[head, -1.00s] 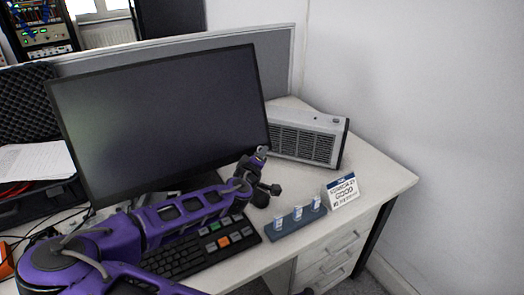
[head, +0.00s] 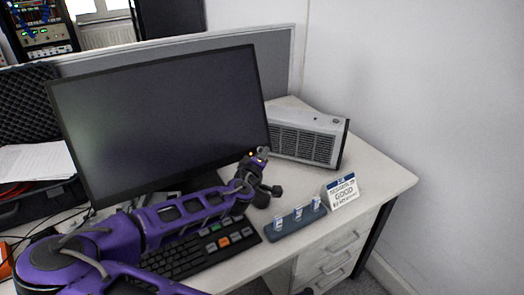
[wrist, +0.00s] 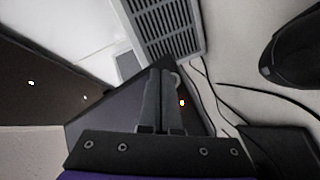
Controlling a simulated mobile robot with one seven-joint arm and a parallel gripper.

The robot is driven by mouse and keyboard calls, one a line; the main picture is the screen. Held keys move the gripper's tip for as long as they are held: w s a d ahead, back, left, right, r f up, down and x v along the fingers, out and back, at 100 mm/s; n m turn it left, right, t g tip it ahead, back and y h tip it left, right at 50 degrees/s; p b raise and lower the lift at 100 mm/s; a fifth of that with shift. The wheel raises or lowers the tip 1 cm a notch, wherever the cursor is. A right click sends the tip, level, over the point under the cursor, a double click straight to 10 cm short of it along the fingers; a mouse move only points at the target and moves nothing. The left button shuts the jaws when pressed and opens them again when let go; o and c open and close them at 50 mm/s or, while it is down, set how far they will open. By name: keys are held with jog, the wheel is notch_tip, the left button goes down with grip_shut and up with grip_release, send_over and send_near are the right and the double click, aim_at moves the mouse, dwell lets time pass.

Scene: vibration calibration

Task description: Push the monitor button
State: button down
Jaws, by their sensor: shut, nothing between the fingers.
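The monitor (head: 160,115) is a large dark screen in a black frame, standing on the desk in the head view. In the wrist view part of a dark panel (wrist: 105,110), seemingly the monitor, lies behind my fingers. My gripper (head: 262,153) is shut and empty at the monitor's lower right corner; its fingers also show in the wrist view (wrist: 164,76). Small orange lights show by the fingertips in the head view. A small orange light (wrist: 182,102) also shows just right of the fingers in the wrist view. The button itself cannot be made out, nor whether the fingers touch it.
A grey vented box (head: 307,138) stands right of the monitor and shows in the wrist view (wrist: 165,30). A keyboard (head: 190,255) lies under my arm. A blue holder (head: 294,222) with small vials and a small sign (head: 343,191) stand at the right. The desk's right end is clear.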

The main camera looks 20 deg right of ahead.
jog(key=s, duration=0.1)
jog(key=s+r+p, duration=0.1)
jog(key=s, duration=0.1)
jog(key=s+d+r+p, duration=0.1)
jog(key=s, duration=0.1)
jog(key=shift+s, duration=0.2)
dwell(0.4)
